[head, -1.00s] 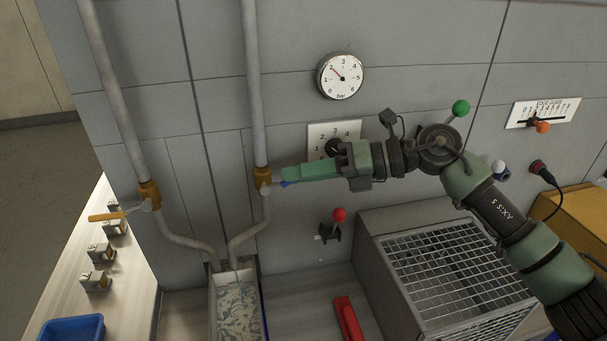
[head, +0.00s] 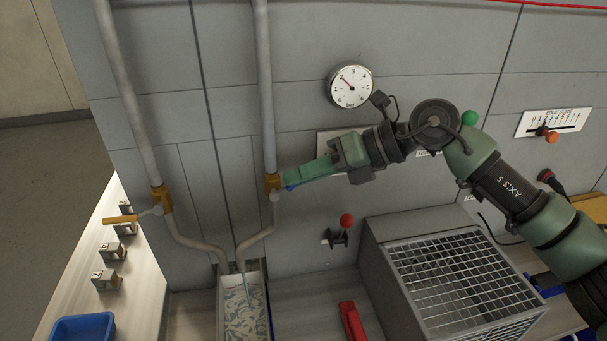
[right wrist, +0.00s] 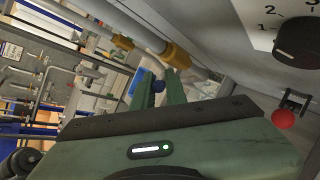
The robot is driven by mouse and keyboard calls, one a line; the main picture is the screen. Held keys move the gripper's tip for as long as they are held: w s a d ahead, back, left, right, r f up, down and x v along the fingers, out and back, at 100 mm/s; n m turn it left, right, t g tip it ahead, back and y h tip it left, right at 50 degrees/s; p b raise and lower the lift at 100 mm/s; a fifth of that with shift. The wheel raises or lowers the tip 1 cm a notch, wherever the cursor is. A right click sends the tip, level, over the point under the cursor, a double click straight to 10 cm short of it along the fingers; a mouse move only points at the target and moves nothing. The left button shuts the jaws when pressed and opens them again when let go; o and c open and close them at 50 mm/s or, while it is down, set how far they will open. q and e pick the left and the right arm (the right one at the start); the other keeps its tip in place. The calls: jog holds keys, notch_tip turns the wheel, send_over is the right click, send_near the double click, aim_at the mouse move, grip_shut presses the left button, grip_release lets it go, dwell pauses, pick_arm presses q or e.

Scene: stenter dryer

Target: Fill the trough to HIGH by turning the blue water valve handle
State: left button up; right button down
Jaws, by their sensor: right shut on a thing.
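The blue water valve handle (head: 291,188) shows as a small blue bit at the tip of my right gripper (head: 287,182), beside the brass valve (head: 272,183) on the right-hand pipe. The gripper is shut on the handle and hides most of it. In the right wrist view the blue handle (right wrist: 157,86) sits between the two green fingers, in front of the brass valve (right wrist: 176,55). The trough (head: 222,311) stands below, and a thin pale stream (head: 246,282) runs from the pipe end into it. I cannot read a level mark. My left gripper is out of view.
A second valve with a yellow handle (head: 120,219) is on the left pipe. A pressure gauge (head: 350,86), a dial panel partly behind my gripper, and a red-knobbed lever (head: 346,221) are on the wall nearby. A mesh-topped box (head: 445,270) stands at the right.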

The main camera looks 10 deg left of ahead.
jog(key=c, duration=1.4)
grip_release()
jog(key=shift+c, duration=0.2)
jog(key=shift+d, duration=0.25)
jog(key=b+v, duration=0.3)
jog(key=v, duration=0.4)
jog(key=shift+r, duration=0.2)
